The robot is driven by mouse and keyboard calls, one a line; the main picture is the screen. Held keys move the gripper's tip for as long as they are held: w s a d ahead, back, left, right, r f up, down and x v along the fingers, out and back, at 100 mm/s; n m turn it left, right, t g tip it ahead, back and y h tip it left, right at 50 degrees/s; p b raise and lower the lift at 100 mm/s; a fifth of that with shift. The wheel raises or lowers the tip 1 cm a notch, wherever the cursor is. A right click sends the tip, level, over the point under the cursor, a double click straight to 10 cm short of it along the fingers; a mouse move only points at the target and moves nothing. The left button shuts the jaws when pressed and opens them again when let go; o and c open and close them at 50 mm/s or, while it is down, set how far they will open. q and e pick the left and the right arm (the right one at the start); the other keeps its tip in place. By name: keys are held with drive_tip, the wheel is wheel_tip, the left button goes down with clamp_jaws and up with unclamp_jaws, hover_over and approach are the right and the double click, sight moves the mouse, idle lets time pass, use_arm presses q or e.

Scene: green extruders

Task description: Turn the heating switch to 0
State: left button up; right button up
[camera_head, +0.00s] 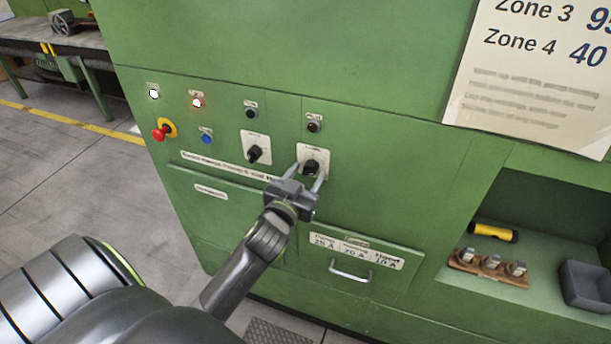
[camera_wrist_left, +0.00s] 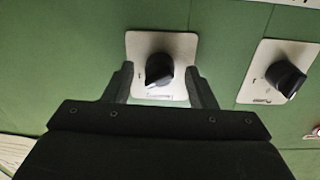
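A black rotary switch (camera_head: 311,166) on a white plate sits in the green control panel; it also shows in the wrist view (camera_wrist_left: 158,70), where the plate's lettering is too small to read surely. A second, similar switch (camera_head: 255,153) sits to its left in the head view, and at the right of the wrist view (camera_wrist_left: 286,78). My left gripper (camera_head: 308,175) is open in front of the first switch. In the wrist view its fingers (camera_wrist_left: 160,85) stand on either side of the knob, with gaps showing on both sides. My right gripper is not in view.
A red emergency button (camera_head: 159,134), a blue button (camera_head: 206,138) and small lamps are on the panel. Below right is a drawer handle (camera_head: 351,275). A niche at right holds a yellow-black torch (camera_head: 493,232), a wooden block (camera_head: 488,267) and a grey bin (camera_head: 587,286).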

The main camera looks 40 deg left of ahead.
use_arm(q)
drive_tip(key=c, duration=0.9)
drive_tip(key=shift+c, duration=0.2)
drive_tip(key=shift+d+f+n+b, duration=0.1)
drive_tip(key=shift+n+b, duration=1.55)
drive_tip(key=shift+n, duration=1.35)
drive_tip(key=shift+d+n+b, duration=0.1)
drive_tip(key=shift+n+b, duration=1.5)
drive_tip(key=shift+n, duration=1.4)
drive_tip(key=o, duration=1)
drive_tip(key=shift+c, duration=0.2)
